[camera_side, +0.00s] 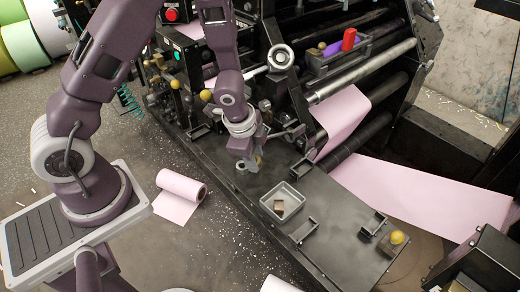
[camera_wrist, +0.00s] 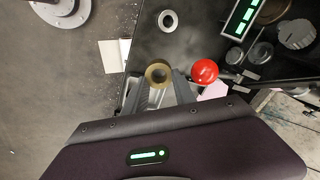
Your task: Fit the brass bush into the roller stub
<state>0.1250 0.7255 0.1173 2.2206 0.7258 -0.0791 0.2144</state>
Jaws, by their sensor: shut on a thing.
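The brass bush (camera_wrist: 158,74) is a ring with an open bore, held at the tips of my gripper (camera_wrist: 159,84) in the wrist view. In the side view my gripper (camera_side: 247,160) is low over the black bench, and a small brass patch of the bush (camera_side: 259,160) shows at its fingers. A pale metal ring (camera_wrist: 168,21), which looks like the roller stub, stands on the dark bench beyond the bush in the wrist view. It also shows in the side view (camera_side: 241,166), just left of my gripper. The bush and this ring are apart.
A grey tray (camera_side: 270,204) with a small brown block stands on the bench (camera_side: 335,225), right of my gripper. Black brackets and a yellow ball (camera_side: 397,237) are farther along. A red knob (camera_wrist: 205,71) is close right of the bush. A pink roll (camera_side: 182,190) lies on the floor.

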